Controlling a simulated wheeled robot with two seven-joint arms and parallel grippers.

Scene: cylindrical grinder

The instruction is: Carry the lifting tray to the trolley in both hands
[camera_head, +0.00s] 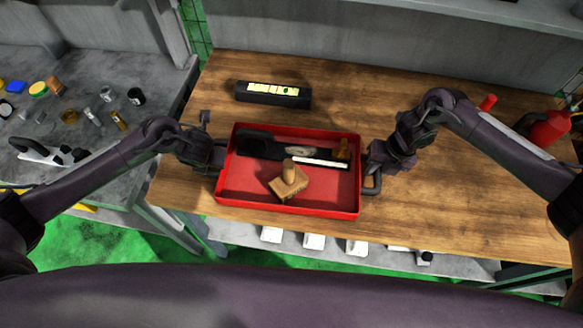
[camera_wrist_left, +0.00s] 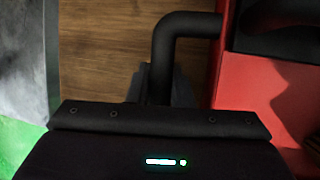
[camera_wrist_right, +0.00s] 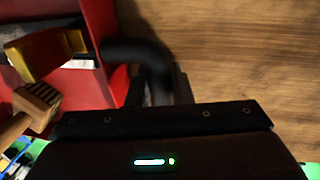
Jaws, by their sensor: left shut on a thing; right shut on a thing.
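The lifting tray is a red open box (camera_head: 288,208) in the head view, over the front part of the wooden bench. I cannot tell whether it touches the bench. My left gripper (camera_head: 216,157) is shut on its black left handle, which shows in the left wrist view (camera_wrist_left: 185,25). My right gripper (camera_head: 374,168) is shut on the right handle (camera_wrist_right: 145,52). The tray holds a wooden-handled brush (camera_head: 289,185), a long black tool (camera_head: 262,148) with a pale strip, and a small yellow-brown piece (camera_head: 343,150). I cannot make out the trolley.
A red extinguisher (camera_head: 548,128) stands at the right. A grey table (camera_head: 85,150) with several small items is at the left. The floor is green.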

